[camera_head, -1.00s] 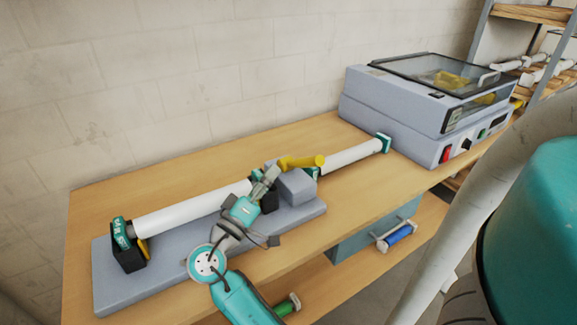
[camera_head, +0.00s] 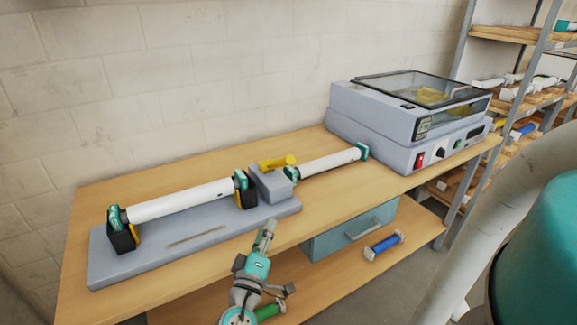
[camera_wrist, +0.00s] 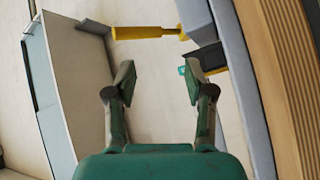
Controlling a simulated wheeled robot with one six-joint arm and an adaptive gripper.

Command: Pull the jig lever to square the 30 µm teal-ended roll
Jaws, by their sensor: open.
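A white roll with teal ends (camera_head: 180,203) lies in two black cradles on the grey jig base (camera_head: 140,266). Any thickness marking is too small to read. In the wrist view the yellow lever (camera_wrist: 150,32) lies beyond my fingertips, at the top. My gripper (camera_head: 267,226) is open and empty, in front of the block near the table's front edge. It touches neither lever nor roll; its open fingers show in the wrist view (camera_wrist: 158,78).
A second white roll with teal ends (camera_head: 330,161) lies right of the jig. The grey laminator (camera_head: 400,120) stands at the table's right end. The table's front right is clear.

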